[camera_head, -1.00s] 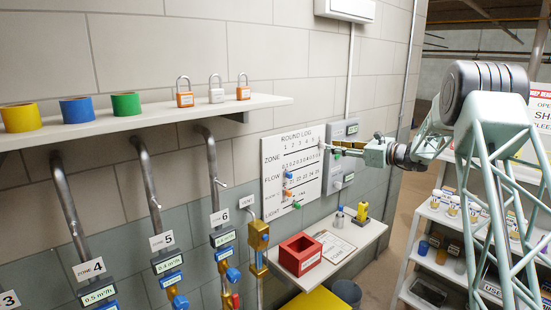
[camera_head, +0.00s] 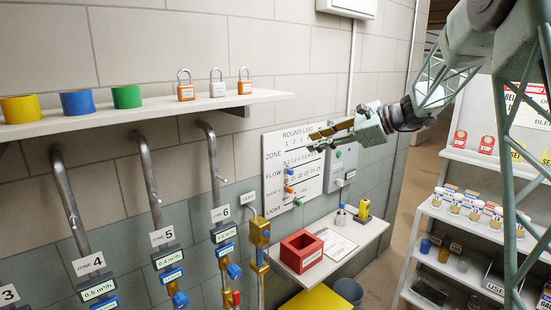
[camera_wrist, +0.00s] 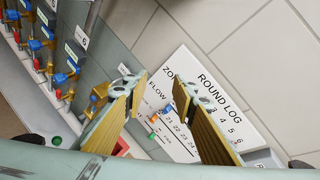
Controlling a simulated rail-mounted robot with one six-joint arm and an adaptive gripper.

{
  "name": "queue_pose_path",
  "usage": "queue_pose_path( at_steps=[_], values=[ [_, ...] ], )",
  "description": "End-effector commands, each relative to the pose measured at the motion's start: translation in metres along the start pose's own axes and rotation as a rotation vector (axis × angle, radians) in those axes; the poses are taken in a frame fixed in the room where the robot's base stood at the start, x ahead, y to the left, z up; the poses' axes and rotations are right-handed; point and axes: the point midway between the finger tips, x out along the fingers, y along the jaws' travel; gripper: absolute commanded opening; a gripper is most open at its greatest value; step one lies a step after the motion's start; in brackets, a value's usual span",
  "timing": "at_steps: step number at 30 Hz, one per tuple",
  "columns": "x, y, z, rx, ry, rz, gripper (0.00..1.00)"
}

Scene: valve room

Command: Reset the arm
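My gripper (camera_head: 322,139) is in front of the upper part of the round log board (camera_head: 279,181), apart from the wall. In the wrist view my gripper (camera_wrist: 158,88) has its two gold-padded fingers spread wide, with nothing held between them. The white board (camera_wrist: 213,98) shows behind and between the fingers, with coloured pegs on it. My arm reaches in from the upper right in the head view, and the gripper hides part of the board's top right corner.
A wall shelf (camera_head: 160,117) holds tape rolls and padlocks. Numbered pipes with valves stand below it. A small shelf (camera_head: 345,245) carries a red box (camera_head: 301,252), a clipboard and a yellow device. A stocked rack (camera_head: 470,225) stands at right. Open air lies before the board.

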Motion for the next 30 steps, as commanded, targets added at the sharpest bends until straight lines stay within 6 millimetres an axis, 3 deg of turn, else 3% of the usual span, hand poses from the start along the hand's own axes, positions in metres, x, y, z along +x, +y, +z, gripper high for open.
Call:
queue_pose_path(
  at_steps=[12, 30],
  values=[
    [-0.026, 0.081, 0.051, -0.195, 0.082, 0.124, 0.25],
    [-0.077, 0.199, 0.098, -0.481, 0.192, 0.298, 0.25]
  ],
)
